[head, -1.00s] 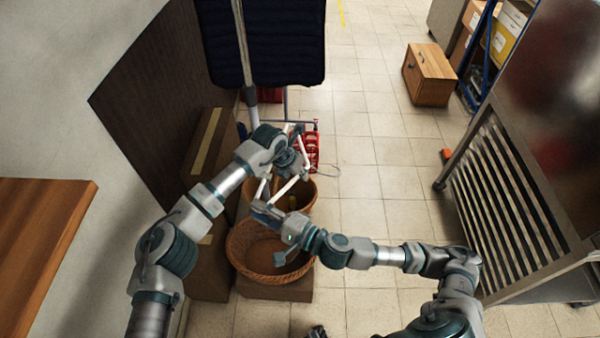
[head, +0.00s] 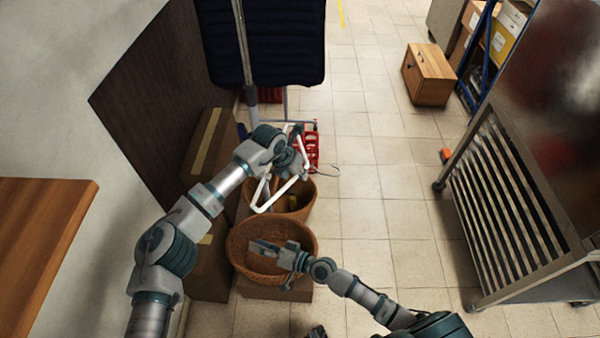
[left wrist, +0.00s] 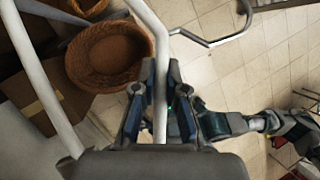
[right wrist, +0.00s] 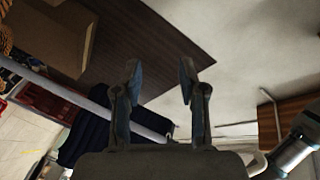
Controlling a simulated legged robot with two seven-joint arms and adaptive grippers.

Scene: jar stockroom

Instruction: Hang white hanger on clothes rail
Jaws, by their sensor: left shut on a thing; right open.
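The white hanger (head: 291,191) is held in the air above the baskets, its thin metal hook (head: 326,171) pointing right in the head view. My left gripper (head: 300,150) is shut on one white bar of it. In the left wrist view that bar (left wrist: 160,80) passes between the fingers (left wrist: 160,100), and the hook (left wrist: 222,42) is at the top. My right gripper (head: 257,246) is open and empty, apart from the hanger, above the front basket. A grey bar (head: 242,45), seemingly the clothes rail, runs in front of a dark navy padded piece (head: 285,45).
Two wicker baskets stand below, the front one (head: 240,265) on a cardboard box (head: 275,290). Brown boxes (head: 207,150) line the left wall. A red crate (head: 312,150) is behind the hanger. A slatted metal rack (head: 510,200) stands right; the tiled floor (head: 375,200) between is clear.

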